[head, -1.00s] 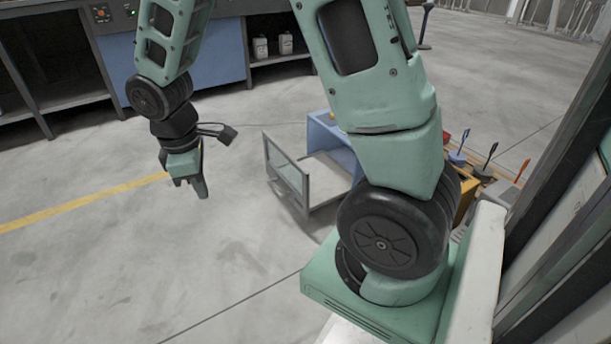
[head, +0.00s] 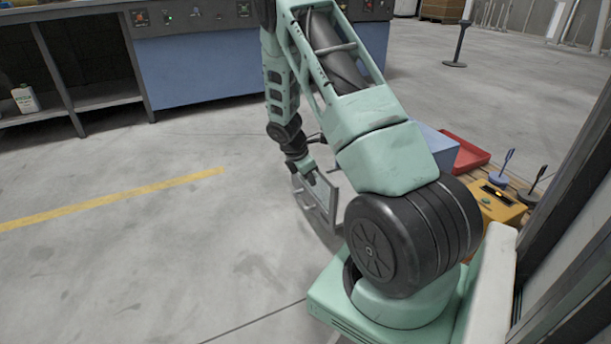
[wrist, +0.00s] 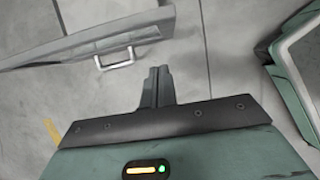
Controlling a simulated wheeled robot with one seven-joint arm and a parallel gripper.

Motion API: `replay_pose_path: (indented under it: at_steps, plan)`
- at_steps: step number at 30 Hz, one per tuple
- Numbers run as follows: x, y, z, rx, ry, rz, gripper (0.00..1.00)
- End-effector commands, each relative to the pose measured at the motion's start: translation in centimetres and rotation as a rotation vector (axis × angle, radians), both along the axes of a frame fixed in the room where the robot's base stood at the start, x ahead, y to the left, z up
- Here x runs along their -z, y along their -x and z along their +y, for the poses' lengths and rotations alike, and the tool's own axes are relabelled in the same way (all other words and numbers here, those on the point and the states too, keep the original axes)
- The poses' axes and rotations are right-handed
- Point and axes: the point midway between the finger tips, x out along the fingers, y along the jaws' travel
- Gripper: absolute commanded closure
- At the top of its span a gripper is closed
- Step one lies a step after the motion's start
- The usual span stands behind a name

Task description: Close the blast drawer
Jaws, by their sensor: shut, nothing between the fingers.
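The blast drawer is a grey tray with a framed front panel (head: 322,205), partly hidden behind my arm in the head view. Its blue cabinet (head: 436,150) shows past my arm, and the front stands out to the left of it. In the wrist view the drawer's grey front (wrist: 60,45) runs across the upper left, with a pale bar handle (wrist: 116,60) on it. My gripper (wrist: 161,72) is shut and empty, its fingertips just right of the handle in that view. In the head view my gripper (head: 306,176) is by the top of the front panel; contact cannot be told.
A red tray (head: 465,153) and a yellow box (head: 499,204) stand right of the cabinet. A blue-fronted bench (head: 195,70) with dark shelving stands at the back. The grey floor left of the drawer is clear, with a yellow line (head: 110,200).

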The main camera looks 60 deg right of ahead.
Motion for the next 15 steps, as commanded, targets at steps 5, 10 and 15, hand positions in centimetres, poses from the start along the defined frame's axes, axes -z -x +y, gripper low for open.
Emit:
replay_pose_path:
  at_steps: [5,10,15]
  plan:
    - [2.5,0.9,-1.8,0.005,0.002,-0.004,1.00]
    - [2.3,1.9,-3.5,0.003,0.002,-0.003,1.00]
    - [2.1,2.3,-4.2,0.001,0.001,-0.001,1.00]
